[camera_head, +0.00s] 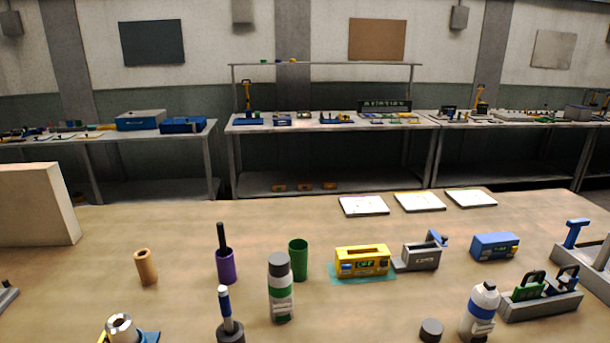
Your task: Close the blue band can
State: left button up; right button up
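The blue band can (478,314) stands upright near the front right of the table. It is white with a blue band, and its pale narrow top shows no dark cap. A dark grey round cap (431,329) lies on the table just left of it, apart from the can. A similar can with a green band (281,292) stands left of centre with a dark grey cap on top. Neither of my grippers shows in this view.
A grey holder (540,305) with green- and blue-handled pieces stands close right of the can. A purple cup (226,268), green cup (298,260), yellow box (362,260) and blue box (494,246) stand farther back. Bare table (375,308) lies left of the cap.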

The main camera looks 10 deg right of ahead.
aim_at(478, 322)
jog(key=z, duration=1.35)
